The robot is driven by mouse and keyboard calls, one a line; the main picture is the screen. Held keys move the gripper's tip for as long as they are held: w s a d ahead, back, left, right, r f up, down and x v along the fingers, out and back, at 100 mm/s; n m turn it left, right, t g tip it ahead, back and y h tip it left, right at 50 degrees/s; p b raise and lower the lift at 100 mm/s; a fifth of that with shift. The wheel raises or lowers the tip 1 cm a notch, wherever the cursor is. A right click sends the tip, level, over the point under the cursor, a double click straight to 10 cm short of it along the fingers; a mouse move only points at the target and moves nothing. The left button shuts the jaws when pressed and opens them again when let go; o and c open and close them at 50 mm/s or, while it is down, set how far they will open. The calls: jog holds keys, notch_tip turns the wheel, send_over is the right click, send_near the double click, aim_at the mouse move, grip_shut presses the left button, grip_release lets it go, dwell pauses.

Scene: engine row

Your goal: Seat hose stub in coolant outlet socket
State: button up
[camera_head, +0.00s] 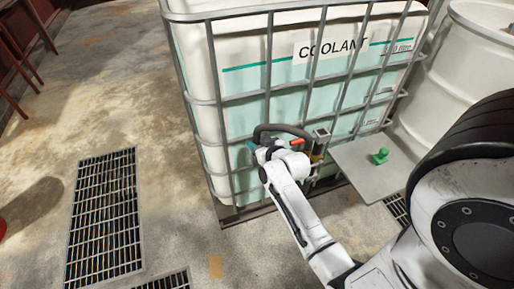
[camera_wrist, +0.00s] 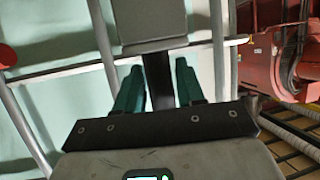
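The white COOLANT tank (camera_head: 245,100) stands in a grey cage at the centre of the head view. My gripper (camera_head: 253,145) is low in front of it, at the left end of a curved black hose (camera_head: 283,128). In the wrist view, my gripper's two teal fingers (camera_wrist: 158,85) are apart, with a dark strip (camera_wrist: 158,75) between them. The strip meets a grey block (camera_wrist: 152,22) beyond. I cannot tell whether the fingers press on the strip. A grey fitting (camera_head: 320,138) beside a red handle (camera_head: 297,142) is at the hose's right end. I cannot make out the socket opening.
A grey plate (camera_head: 352,160) bears a small green part (camera_head: 380,156) right of the fitting. A white drum (camera_head: 465,60) stands at the right. Red machinery (camera_wrist: 275,50) shows in the wrist view.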

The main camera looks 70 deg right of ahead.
grip_shut()
jog(key=shift+r, duration=0.2)
dwell(0.3)
